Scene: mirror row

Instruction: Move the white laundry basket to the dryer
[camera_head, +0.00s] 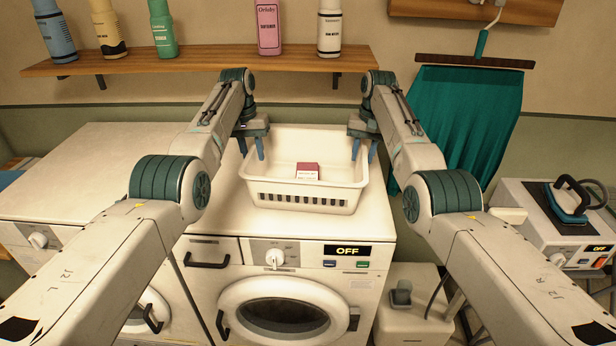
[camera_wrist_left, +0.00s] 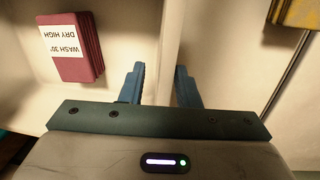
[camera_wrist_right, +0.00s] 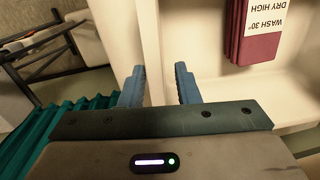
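The white laundry basket (camera_head: 299,201) sits upright on top of the front-loading machine (camera_head: 290,300), whose display reads OFF. A dark red item (camera_head: 307,171) with a white label lies inside; in the left wrist view the label reads "WASH 30° DRY HIGH". My left gripper (camera_head: 252,147) is at the basket's left side wall, one finger on each side of the rim. My right gripper (camera_head: 364,149) straddles the right side wall likewise. Both look open, with gaps between their fingers in the wrist views. I cannot tell which machine is the dryer.
Another white machine (camera_head: 75,190) stands to the left, its top mostly clear. A shelf (camera_head: 210,60) with several bottles is behind. A green cloth (camera_head: 465,115) hangs at the right. An iron (camera_head: 570,200) rests on a unit at the far right.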

